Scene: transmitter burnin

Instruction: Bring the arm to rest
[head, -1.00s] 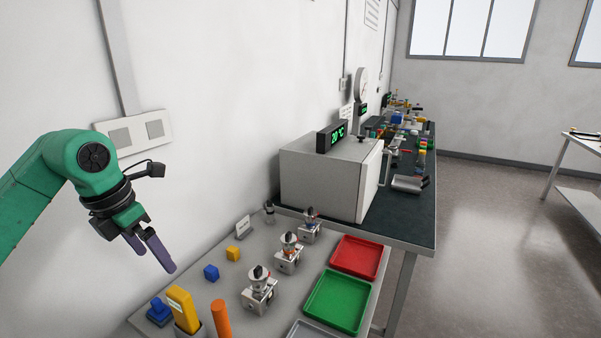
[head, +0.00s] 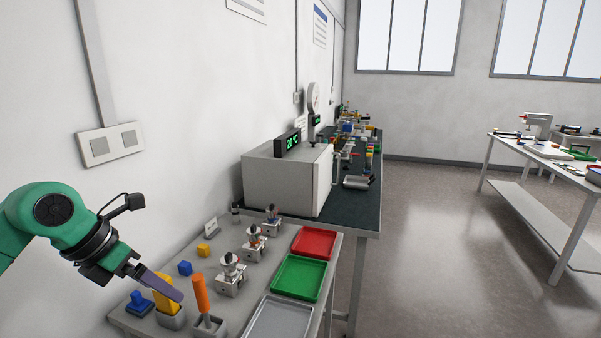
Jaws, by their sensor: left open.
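My left gripper (head: 158,284) comes in from the left on a green arm (head: 55,215). It is open and appears empty, with its purple-grey fingers pointing right and down. In the picture it overlaps the yellow block-shaped item (head: 164,304) at the near end of the grey table; I cannot tell whether they touch. My right gripper is not in view.
The grey table (head: 190,276) holds several small devices (head: 230,275), a red tray (head: 314,243), a green tray (head: 298,278), a grey tray (head: 277,319) and an orange cylinder (head: 201,294). A grey oven-like box (head: 279,182) stands behind. Open floor (head: 430,225) lies right.

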